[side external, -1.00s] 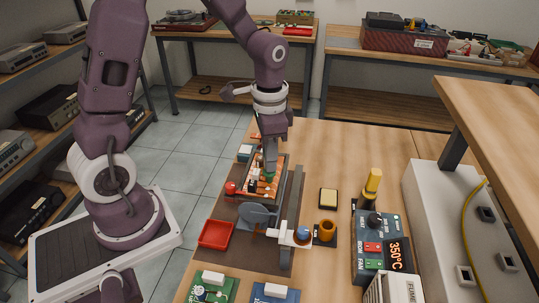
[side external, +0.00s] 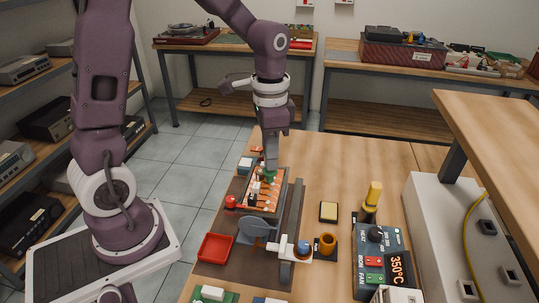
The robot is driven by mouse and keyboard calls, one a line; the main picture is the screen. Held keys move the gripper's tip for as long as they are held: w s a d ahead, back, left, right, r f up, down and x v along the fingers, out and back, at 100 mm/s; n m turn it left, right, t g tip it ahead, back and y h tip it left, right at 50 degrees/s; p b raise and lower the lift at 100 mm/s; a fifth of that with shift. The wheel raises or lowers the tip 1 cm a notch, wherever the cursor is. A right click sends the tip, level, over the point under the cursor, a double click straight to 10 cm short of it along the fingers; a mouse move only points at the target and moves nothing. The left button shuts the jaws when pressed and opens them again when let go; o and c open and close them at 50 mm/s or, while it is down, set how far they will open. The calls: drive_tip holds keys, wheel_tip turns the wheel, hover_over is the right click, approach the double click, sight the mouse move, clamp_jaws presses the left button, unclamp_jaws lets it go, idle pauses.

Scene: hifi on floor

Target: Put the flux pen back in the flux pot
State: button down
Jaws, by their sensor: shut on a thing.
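My gripper (side external: 271,162) points down over the far end of the orange board with small parts (side external: 262,204). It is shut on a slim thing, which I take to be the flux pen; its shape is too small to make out. A small green patch (side external: 268,178) shows just under the fingertips. I cannot tell whether it belongs to the held thing or to the board. I cannot tell for sure which vessel is the flux pot; an orange-brown cup (side external: 327,243) stands on a dark pad to the right, well apart from my gripper.
A round grey disc (side external: 254,230) and a white holder with a blue ball (side external: 303,248) stand near the board. A red tray (side external: 214,247) lies left, a yellow sponge (side external: 328,211) right. A yellow-handled tool (side external: 372,196) stands behind the soldering station (side external: 380,262).

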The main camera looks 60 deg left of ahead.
drive_tip(key=w+d+f+m, duration=0.2)
drive_tip(key=w+d+f, duration=0.1)
drive_tip(key=d, duration=0.4)
drive_tip(key=w+d+f+m, duration=0.2)
drive_tip(key=w+d+f, duration=0.1)
drive_tip(key=d, duration=0.5)
drive_tip(key=shift+f, duration=2.95)
drive_tip(key=c, duration=0.7)
unclamp_jaws()
drive_tip(key=shift+o, duration=0.2)
wheel_tip(320, 180, up, 7)
